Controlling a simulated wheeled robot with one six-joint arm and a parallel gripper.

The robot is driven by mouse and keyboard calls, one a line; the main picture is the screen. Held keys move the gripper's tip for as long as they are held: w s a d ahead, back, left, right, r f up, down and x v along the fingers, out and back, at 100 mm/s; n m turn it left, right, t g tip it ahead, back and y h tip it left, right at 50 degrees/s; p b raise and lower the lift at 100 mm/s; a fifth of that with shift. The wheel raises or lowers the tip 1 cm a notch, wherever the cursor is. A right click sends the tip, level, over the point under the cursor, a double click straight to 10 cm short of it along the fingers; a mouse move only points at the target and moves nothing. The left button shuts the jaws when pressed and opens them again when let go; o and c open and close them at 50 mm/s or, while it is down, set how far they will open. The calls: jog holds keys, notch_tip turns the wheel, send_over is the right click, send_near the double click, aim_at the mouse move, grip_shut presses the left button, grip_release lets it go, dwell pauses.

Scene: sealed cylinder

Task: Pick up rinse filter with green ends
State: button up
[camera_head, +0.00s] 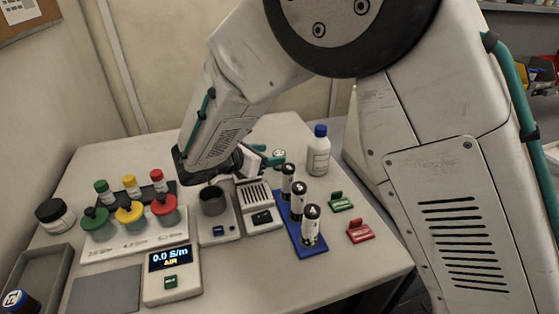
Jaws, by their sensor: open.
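My gripper (266,155) is low over the back of the table, past the dark wrist of my arm, with teal fingers spread open. A small round pale piece with a greenish edge (279,154) sits right at the fingertips. It may be the rinse filter with green ends, but it is too small and partly hidden to be sure. I cannot tell whether the fingers touch it.
A blue-capped white bottle (318,152) stands just right of the gripper. A blue rack (312,248) holds black-and-white cylinders in front. A grey cup (213,201) and a vented white device (257,196) are near the wrist. Colored-cap containers (130,212) stand left.

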aim_at(278, 154)
jog(key=x, duration=0.5)
jog(key=shift+w+a+f, duration=0.1)
jog(key=shift+a+f, duration=0.05)
jog(key=shift+f, duration=0.2)
jog(key=c, duration=1.1)
jog(key=shift+o, duration=0.2)
jog(key=shift+r, duration=0.1)
